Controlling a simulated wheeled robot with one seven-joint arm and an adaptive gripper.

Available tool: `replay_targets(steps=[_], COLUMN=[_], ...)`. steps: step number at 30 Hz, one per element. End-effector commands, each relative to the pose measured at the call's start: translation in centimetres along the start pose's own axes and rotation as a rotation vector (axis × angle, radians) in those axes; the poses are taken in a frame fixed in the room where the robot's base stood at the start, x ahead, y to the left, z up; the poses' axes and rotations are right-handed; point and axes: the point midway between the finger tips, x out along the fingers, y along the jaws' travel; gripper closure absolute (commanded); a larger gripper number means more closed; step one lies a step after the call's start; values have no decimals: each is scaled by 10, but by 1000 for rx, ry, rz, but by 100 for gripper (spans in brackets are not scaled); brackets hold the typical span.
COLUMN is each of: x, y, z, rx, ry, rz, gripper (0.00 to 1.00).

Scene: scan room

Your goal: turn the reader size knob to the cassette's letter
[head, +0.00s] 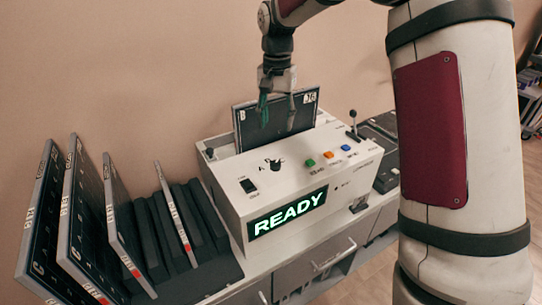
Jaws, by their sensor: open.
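The reader (225,200) is a white box with a lit display (288,211) that says READY. A dark cassette (250,136) stands upright in the slot at its back. The cassette's label shows a letter that looks like B at its upper left and a number at its upper right. The small black size knob (276,164) sits on the sloped top panel. An A shows at its left; its other marks and its pointer are too small to read surely. My gripper (277,112) is open and empty, with its fingers down in front of the cassette, above and behind the knob.
Green (310,163), orange and blue buttons lie right of the knob, and a black switch (249,186) lies left of it. A black lever (353,122) stands at the back right. Several upright cassettes (120,215) fill a rack at the left.

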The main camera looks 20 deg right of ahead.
Motion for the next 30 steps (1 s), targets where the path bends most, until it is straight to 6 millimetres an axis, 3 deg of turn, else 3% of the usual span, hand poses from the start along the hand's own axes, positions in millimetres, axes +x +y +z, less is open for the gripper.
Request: replay_targets(steps=[8, 24, 30], x=[26, 123, 139], y=[-1, -1, -2], z=[-1, -1, -1], rx=[8, 7, 7], ry=[-9, -7, -5], rz=[2, 1, 0], gripper=[52, 52, 52])
